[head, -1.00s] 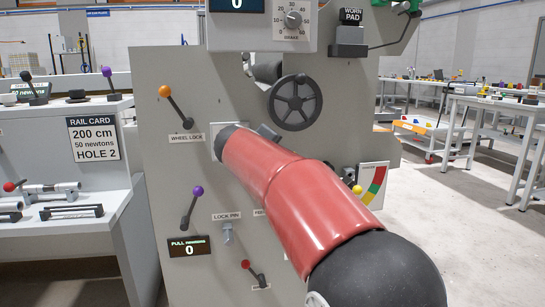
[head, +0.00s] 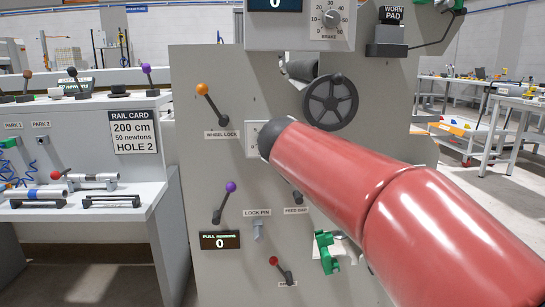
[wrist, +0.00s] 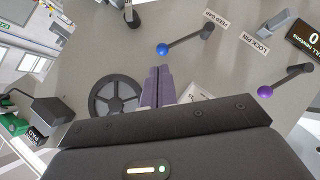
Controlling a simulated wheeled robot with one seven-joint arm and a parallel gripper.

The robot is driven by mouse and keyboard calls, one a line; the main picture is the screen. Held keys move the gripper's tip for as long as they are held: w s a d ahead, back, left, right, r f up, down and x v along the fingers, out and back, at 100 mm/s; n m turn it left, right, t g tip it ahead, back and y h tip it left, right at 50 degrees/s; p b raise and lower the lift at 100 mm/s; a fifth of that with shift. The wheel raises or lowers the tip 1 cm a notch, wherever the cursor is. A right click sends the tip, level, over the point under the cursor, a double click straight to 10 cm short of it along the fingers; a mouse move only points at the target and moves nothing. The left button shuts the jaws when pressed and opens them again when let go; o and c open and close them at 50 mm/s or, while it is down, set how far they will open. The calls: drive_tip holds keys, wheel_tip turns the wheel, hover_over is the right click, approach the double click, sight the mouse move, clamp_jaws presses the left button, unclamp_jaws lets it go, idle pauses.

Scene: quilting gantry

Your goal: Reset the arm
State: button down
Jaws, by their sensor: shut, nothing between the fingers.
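My gripper (wrist: 157,88) shows in the wrist view with its two purple-grey fingers together and nothing between them. It points toward the grey machine panel (wrist: 215,75), with no clear contact. In the head view my red arm crosses the lower right and hides part of the panel; the gripper itself is not visible there. The wrist view, turned round, shows a dark handwheel (wrist: 118,98) left of the fingers, a blue-knobbed lever (wrist: 185,43) above them and a purple-knobbed lever (wrist: 285,82) to the right.
In the head view the panel carries an orange-knobbed lever (head: 212,104), a red-knobbed lever (head: 281,270) and a green clamp-like part (head: 326,252). A side bench (head: 150,180) stands left, under a rail card (head: 134,132). Open floor (head: 470,190) lies right.

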drive_tip(key=s+d+f+m+g+y+p, duration=0.1)
drive_tip(key=s+d+p, duration=0.1)
drive_tip(key=s, duration=0.4)
drive_tip(key=s+d+f+m+g+p, duration=0.1)
drive_tip(key=s+d, duration=0.2)
drive_tip(key=s, duration=0.2)
drive_tip(key=s+f+m+g+y+p, duration=0.1)
drive_tip(key=s+f, duration=0.2)
drive_tip(key=s, duration=0.3)
drive_tip(key=s+a+f+m+g+y+p, duration=0.1)
drive_tip(key=s+f+y+p, duration=0.1)
drive_tip(key=s+f, duration=0.2)
drive_tip(key=s+a+f+m+g+y+p, duration=0.1)
drive_tip(key=s+f, duration=0.2)
drive_tip(key=s, duration=0.6)
drive_tip(key=shift+s+f+y+p, duration=0.25)
drive_tip(key=shift+f+y+p, duration=0.05)
drive_tip(key=shift+p, duration=0.1)
drive_tip(key=shift+d+m, duration=0.1)
drive_tip(key=shift+m, duration=0.2)
